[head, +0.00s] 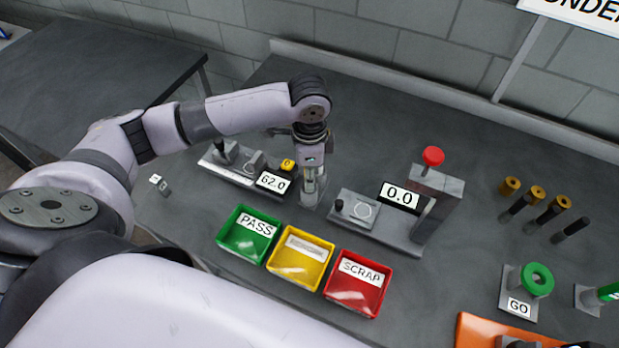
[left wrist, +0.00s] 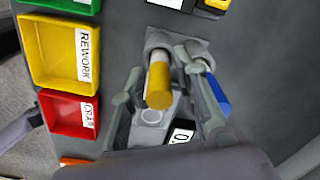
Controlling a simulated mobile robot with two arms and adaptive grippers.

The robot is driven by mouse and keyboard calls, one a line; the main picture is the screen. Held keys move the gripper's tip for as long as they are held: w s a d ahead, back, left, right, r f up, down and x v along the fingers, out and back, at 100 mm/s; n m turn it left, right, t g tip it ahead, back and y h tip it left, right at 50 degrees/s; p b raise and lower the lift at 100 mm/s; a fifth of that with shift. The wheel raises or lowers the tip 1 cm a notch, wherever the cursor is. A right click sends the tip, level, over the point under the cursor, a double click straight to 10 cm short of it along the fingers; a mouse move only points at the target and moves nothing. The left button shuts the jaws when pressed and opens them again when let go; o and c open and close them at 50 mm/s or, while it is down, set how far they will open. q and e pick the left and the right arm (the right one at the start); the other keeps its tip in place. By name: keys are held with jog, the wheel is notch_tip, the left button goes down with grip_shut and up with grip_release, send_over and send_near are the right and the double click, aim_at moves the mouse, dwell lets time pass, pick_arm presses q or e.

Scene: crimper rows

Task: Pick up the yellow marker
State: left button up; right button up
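The yellow marker (left wrist: 158,85) shows in the left wrist view, its end towards the camera and its far end at a grey holder (left wrist: 158,42). My left gripper (left wrist: 161,68) has one finger on each side of it, with small gaps visible. A blue marker (left wrist: 217,93) stands beside it, just past the right finger. In the head view my left gripper (head: 311,190) points down at the bench between the two gauges; the markers are hidden behind it there. My right gripper is not in view.
Green PASS (head: 247,251), yellow (head: 297,280) and red SCRAP (head: 355,305) trays stand in front of the gripper. A gauge reading 62.0 (head: 240,178) is to its left. A gauge with a red knob (head: 433,156) is to its right. Gold-ended pins (head: 537,192) lie farther right.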

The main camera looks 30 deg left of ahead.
pick_arm(q)
jog(key=shift+f, duration=0.25)
jog(key=shift+c, duration=0.4)
grip_shut()
